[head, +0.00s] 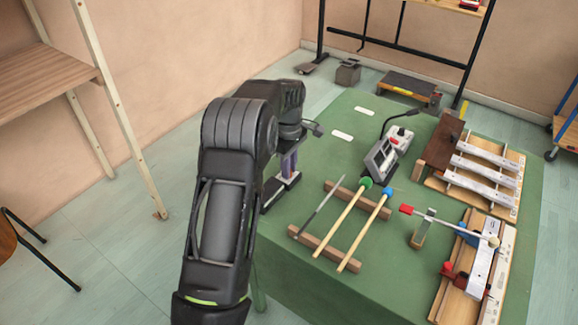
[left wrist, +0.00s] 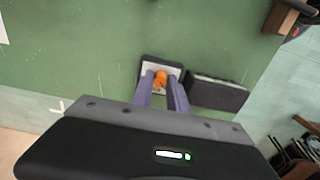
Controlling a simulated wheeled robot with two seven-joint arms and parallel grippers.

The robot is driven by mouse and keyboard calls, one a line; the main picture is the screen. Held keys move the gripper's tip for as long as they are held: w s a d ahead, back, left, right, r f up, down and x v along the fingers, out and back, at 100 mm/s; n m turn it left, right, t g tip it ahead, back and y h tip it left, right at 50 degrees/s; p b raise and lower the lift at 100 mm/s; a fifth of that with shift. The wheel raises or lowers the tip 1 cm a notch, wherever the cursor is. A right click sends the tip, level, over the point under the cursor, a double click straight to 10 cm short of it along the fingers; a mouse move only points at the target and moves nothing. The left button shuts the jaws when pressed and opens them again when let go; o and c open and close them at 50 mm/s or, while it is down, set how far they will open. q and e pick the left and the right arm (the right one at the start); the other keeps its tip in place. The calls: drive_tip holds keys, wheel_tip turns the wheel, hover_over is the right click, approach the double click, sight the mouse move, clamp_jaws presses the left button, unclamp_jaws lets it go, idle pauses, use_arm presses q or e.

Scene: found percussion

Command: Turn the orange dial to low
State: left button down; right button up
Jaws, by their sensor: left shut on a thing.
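The orange dial (left wrist: 160,78) shows in the left wrist view, on a small box with a pale top and dark edges (left wrist: 147,66). The box stands on the green table. My left gripper (left wrist: 161,84) has its two purple-grey fingers around the dial, shut on it. In the head view my left gripper (head: 288,165) points down at the table's left edge, over the small box (head: 290,182); the dial is hidden there. The dial's pointer and any low mark are too small to tell. My right gripper is not in view.
A dark flat block (left wrist: 218,93) lies beside the dial's box. On the green table (head: 300,270), mallets (head: 343,220) rest on wooden bars to the right. A grey device (head: 382,160) stands behind them.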

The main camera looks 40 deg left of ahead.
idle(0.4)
use_arm(q)
drive_tip(key=c, duration=1.3)
unclamp_jaws()
drive_tip(key=shift+r, duration=3.95)
